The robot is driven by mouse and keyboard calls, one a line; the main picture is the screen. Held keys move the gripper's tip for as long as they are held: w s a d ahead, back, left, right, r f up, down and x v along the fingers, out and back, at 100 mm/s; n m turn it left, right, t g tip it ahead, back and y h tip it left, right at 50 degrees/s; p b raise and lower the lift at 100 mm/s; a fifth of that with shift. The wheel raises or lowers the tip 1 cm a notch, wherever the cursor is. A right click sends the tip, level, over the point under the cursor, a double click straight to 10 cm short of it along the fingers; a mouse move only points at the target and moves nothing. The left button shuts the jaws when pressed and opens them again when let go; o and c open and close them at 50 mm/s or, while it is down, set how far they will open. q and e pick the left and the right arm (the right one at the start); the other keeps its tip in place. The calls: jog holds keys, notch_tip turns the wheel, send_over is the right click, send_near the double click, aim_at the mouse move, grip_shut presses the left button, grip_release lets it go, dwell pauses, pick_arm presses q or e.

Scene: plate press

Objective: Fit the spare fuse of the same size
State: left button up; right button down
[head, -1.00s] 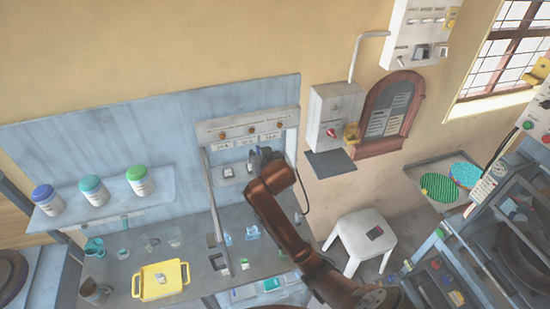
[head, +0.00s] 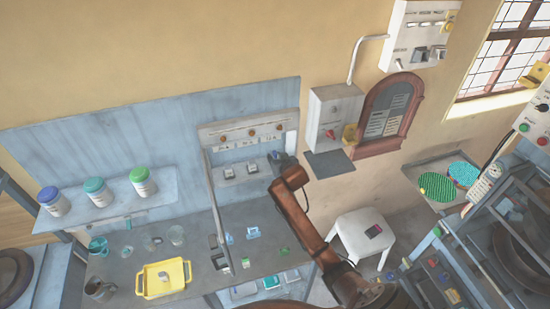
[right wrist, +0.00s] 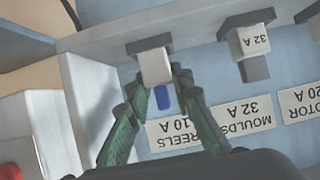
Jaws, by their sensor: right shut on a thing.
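The fuse board (head: 240,150) stands at the back of the bench, with amber lamps above a row of labels. My right gripper (head: 283,162) is at its right end; in the right wrist view its green fingers (right wrist: 159,82) are shut on a white fuse (right wrist: 155,66). This fuse has a blue end (right wrist: 163,97) and meets a dark holder (right wrist: 149,43) above the "REELS 10 A" label (right wrist: 174,133); how deep it sits I cannot tell. A grey-ended 32 A fuse (right wrist: 254,42) sits at "MOULDS 32 A" (right wrist: 243,115). My left gripper is not in view.
Small blue (head: 229,238) and green (head: 253,232) pieces lie on the bench. A yellow tray (head: 144,290) is at front left. A white stool (head: 348,232) stands below.

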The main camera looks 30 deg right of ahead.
jog(key=shift+f, duration=0.25)
jog(key=shift+f, duration=0.15)
jog(key=c, duration=1.7)
grip_release()
jog(key=shift+r, duration=0.2)
jog(key=b+v, duration=0.1)
jog(key=v, duration=1.1)
jog(key=shift+f, duration=0.1)
jog(key=shift+f, duration=0.1)
